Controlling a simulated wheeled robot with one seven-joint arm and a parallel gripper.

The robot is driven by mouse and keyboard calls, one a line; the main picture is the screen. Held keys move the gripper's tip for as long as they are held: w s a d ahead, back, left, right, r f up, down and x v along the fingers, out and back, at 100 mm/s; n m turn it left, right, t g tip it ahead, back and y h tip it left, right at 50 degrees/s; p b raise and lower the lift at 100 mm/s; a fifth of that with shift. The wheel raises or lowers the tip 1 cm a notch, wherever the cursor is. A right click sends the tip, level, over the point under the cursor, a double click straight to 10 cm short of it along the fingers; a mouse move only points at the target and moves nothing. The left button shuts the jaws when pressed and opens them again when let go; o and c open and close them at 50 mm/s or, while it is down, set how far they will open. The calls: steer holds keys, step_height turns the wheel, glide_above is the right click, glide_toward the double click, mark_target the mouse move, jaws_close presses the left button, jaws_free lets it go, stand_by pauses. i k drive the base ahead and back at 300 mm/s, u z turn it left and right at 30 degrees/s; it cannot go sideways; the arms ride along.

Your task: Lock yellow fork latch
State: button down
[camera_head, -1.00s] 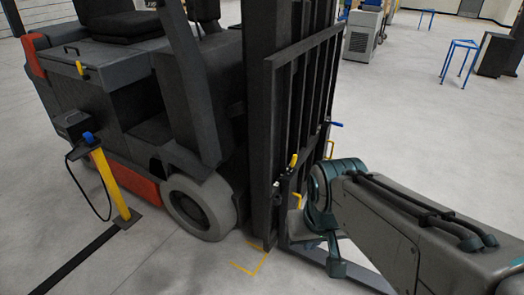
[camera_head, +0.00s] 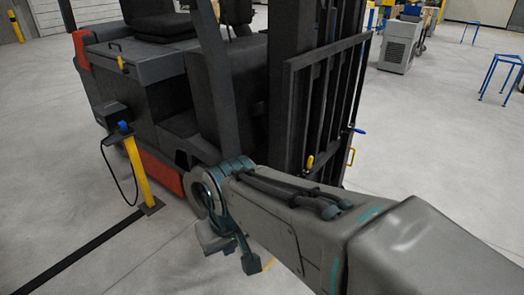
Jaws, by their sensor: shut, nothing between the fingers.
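A small yellow latch handle (camera_head: 309,162) stands upright on the lower left part of the dark fork carriage (camera_head: 290,110) of the forklift. A yellow loop-shaped part (camera_head: 350,157) and a blue handle (camera_head: 357,130) show at the carriage's right side. My gripper (camera_head: 250,263) is shut and empty, low at the end of my arm. In the picture it is left of and below the yellow handle, apart from it. My arm hides the lower carriage, the forks and most of the front wheel.
The forklift body (camera_head: 160,90) fills the left and middle. A yellow post (camera_head: 138,170) with a dark box and hanging cable stands at left. A grey cabinet (camera_head: 398,48) and blue stands (camera_head: 500,75) are far right.

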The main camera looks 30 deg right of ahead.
mark_target(310, 159)
steer(key=i, duration=0.85)
steer(key=z, duration=2.25)
